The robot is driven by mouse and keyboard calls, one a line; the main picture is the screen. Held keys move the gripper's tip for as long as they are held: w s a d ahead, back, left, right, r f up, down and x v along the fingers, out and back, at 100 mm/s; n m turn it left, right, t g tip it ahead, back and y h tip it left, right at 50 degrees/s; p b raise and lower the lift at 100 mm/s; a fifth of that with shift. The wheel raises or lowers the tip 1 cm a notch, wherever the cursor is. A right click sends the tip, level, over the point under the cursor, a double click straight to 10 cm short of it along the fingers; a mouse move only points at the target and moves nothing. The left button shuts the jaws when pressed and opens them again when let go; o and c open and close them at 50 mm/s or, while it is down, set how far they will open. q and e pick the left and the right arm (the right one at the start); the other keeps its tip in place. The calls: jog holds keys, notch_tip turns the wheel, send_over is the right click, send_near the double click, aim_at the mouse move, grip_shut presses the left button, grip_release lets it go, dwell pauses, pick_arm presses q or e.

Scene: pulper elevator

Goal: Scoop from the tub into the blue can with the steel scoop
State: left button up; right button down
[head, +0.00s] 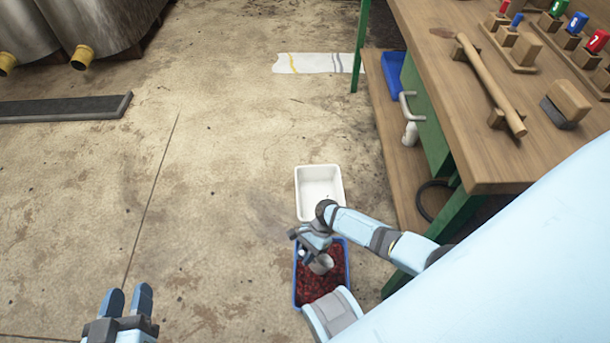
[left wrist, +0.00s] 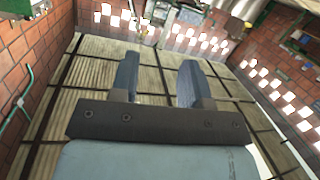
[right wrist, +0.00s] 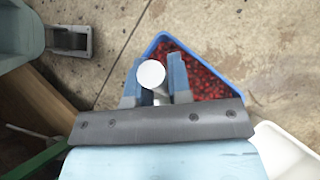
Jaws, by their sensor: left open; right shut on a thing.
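A blue-rimmed tub (head: 347,264) stands on the floor, full of dark red berries (head: 313,287). It also shows in the right wrist view (right wrist: 206,60). My right gripper (head: 311,251) is over the tub, shut on the steel scoop (head: 322,264). In the right wrist view, the scoop (right wrist: 151,73) shows as a pale round end between the fingers; whether it holds berries cannot be told. My left gripper (head: 128,302) is open and empty at the lower left, away from the tub. I cannot clearly make out a blue can.
An empty white tub (head: 320,170) stands just beyond the berry tub. A wooden workbench (head: 450,90) with green legs is at the right, with a blue container (head: 394,72) on its lower shelf. The floor left of the tubs is clear.

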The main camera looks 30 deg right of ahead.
pick_arm(q)
notch_tip(320, 180, up, 5)
jog(key=d+t+h+b, duration=0.3)
jog(key=b, duration=0.3)
notch_tip(320, 180, down, 8)
jog(key=w+m+g+b, duration=0.2)
jog(key=m+b, duration=0.1)
jog(key=b, duration=0.5)
jog(key=shift+a+g, duration=0.35)
jog(key=shift+g, duration=0.05)
jog(key=shift+r, duration=0.2)
dwell(0.5)
dwell(0.4)
